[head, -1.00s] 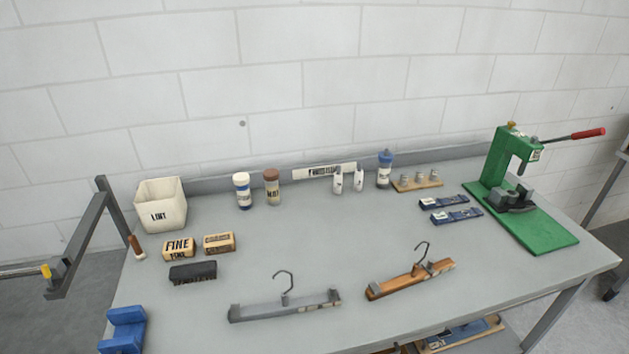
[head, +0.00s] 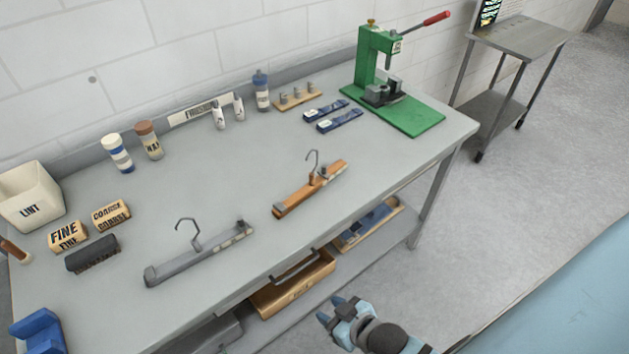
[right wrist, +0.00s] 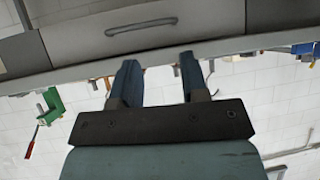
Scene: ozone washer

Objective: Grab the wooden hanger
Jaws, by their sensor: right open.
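The wooden hanger (head: 308,189) is orange-brown with a metal hook and lies on the grey workbench (head: 200,180), near its front edge, hook pointing up. A grey hanger (head: 200,254) of similar shape lies to its left. My right gripper (head: 334,309) is open and empty in front of the bench, well apart from the wooden hanger. In the right wrist view its two blue fingers (right wrist: 158,78) are spread with nothing between them, below a grey drawer front. My left gripper is not in view.
A green press (head: 385,85) with a red-tipped lever stands at the back right. Two blue items (head: 340,120), bottles (head: 150,140) and labelled blocks (head: 110,214) sit on the bench. An open wooden drawer or box (head: 292,290) is under the front edge.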

